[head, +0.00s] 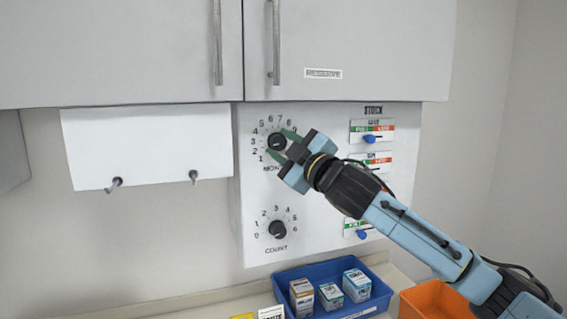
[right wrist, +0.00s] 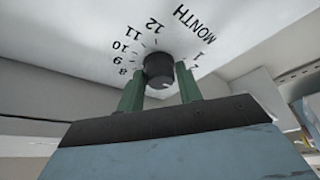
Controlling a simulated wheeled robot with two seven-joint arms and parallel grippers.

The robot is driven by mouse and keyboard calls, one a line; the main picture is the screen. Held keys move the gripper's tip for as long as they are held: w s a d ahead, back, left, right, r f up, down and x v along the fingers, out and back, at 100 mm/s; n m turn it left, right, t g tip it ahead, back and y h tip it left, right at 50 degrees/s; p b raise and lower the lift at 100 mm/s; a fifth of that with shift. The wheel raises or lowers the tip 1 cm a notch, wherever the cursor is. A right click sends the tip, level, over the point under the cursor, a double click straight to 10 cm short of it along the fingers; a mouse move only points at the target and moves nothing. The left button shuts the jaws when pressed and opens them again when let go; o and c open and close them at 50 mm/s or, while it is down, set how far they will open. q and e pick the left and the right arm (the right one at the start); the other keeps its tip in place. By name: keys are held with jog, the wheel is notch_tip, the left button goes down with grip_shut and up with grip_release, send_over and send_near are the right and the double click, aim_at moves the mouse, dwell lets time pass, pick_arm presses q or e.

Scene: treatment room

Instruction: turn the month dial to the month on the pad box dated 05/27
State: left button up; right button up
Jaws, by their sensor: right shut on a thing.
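The black month dial (head: 277,141) sits on the white wall panel, ringed by printed numbers. My right gripper (head: 283,145) reaches it from the right, its two green fingers on either side of the knob. In the right wrist view the fingers (right wrist: 160,84) are shut on the knob (right wrist: 159,66), with the numbers 8 to 12 and 1 readable around it. I cannot tell where its pointer stands. Small boxes, a brown-and-white one (head: 302,297), a green-and-white one (head: 331,297) and a blue-and-white one (head: 356,286), stand below; their dates are too small to read. My left gripper is out of view.
The count dial (head: 277,229) is below the month dial. Stock sliders (head: 369,138) line the panel's right side, partly behind my arm. The boxes stand in a blue bin (head: 382,291), with an orange bin (head: 412,304) to its right. Grey cabinets (head: 360,40) hang above.

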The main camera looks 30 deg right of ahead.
jog(key=m, duration=0.1)
jog(key=m+h+b, duration=0.1)
jog(key=m+b, duration=0.1)
jog(key=shift+a+f+m+t, duration=0.1)
jog(key=shift+f+m+t, duration=0.15)
jog(key=shift+m+t, duration=0.15)
jog(key=m+h+b, duration=0.1)
jog(key=m+h, duration=0.1)
jog(key=m, duration=0.1)
jog(key=shift+a+m+t, duration=0.1)
jog(key=shift+m+t, duration=0.2)
jog(key=shift+m, duration=0.1)
jog(key=m+h, duration=0.2)
jog(key=m, duration=0.1)
jog(key=shift+m+b, duration=0.35)
jog(key=shift+m, duration=0.05)
jog(key=shift+a+r+m+g+h, duration=0.1)
jog(key=shift+m+g+h, duration=0.1)
jog(key=shift+m+h, duration=0.85)
jog(key=shift+r+m+g+h, duration=0.15)
jog(key=shift+m+h, duration=0.3)
jog(key=shift+m, duration=1.1)
jog(key=shift+f+m, duration=0.1)
jog(key=shift+m, duration=0.2)
jog(key=o, duration=1)
